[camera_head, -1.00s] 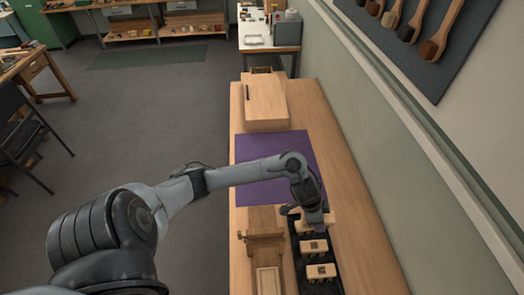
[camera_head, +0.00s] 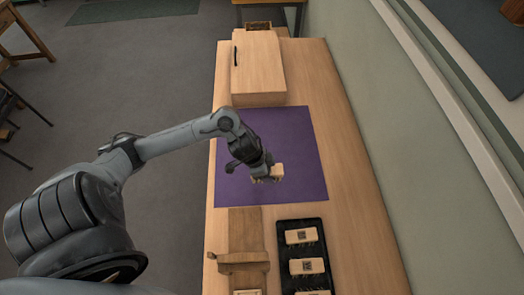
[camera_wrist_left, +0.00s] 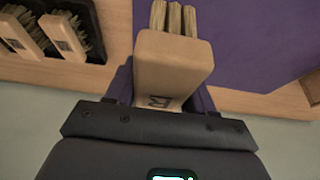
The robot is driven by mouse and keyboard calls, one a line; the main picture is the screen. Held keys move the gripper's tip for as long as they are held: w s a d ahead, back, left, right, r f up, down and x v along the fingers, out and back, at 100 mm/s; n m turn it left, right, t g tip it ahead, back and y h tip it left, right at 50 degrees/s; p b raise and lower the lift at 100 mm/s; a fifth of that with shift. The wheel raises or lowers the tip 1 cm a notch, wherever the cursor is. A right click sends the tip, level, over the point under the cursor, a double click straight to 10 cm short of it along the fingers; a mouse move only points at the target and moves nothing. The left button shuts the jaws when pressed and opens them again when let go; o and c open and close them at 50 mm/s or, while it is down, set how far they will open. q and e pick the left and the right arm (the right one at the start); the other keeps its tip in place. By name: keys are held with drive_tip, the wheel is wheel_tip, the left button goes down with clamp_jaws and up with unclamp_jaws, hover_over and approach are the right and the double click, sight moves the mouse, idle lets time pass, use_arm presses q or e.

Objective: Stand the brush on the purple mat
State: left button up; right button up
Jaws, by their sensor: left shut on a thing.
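The purple mat (camera_head: 300,135) lies flat on the wooden bench. My left gripper (camera_head: 263,174) is over the mat's front part and is shut on a brush (camera_head: 278,172), a pale wooden block with tufts. In the left wrist view the brush block (camera_wrist_left: 172,62) sits between the fingers, with its bristle tufts pointing away from the gripper; purple mat (camera_wrist_left: 240,40) shows beyond. I cannot tell whether the bristles touch the mat. My right gripper is not in view.
A black tray (camera_head: 284,224) with several other brushes stands in front of the mat. Left of it is a wooden fixture (camera_head: 243,228). A wooden box (camera_head: 262,70) stands behind the mat. Most of the mat is clear.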

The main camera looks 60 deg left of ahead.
use_arm(q)
drive_tip(key=shift+s+a+f, duration=0.15)
drive_tip(key=shift+s+f, duration=0.2)
drive_tip(key=shift+f, duration=0.35)
drive_tip(key=a+f+b, duration=0.1)
drive_tip(key=a+f, duration=0.1)
drive_tip(key=a, duration=0.1)
drive_tip(key=a+f+b, duration=0.1)
drive_tip(key=a+f, duration=0.1)
drive_tip(key=a, duration=0.2)
drive_tip(key=s+a+f, duration=0.1)
drive_tip(key=a+f, duration=0.1)
drive_tip(key=a, duration=0.2)
drive_tip(key=shift+a+f+b, duration=0.15)
drive_tip(key=shift+b, duration=0.25)
drive_tip(key=shift+f+b, duration=0.6)
drive_tip(key=shift+f, duration=1.4)
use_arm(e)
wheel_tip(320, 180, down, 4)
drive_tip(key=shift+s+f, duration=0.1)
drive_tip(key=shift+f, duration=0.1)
use_arm(q)
drive_tip(key=shift+f, duration=0.1)
drive_tip(key=o, duration=1)
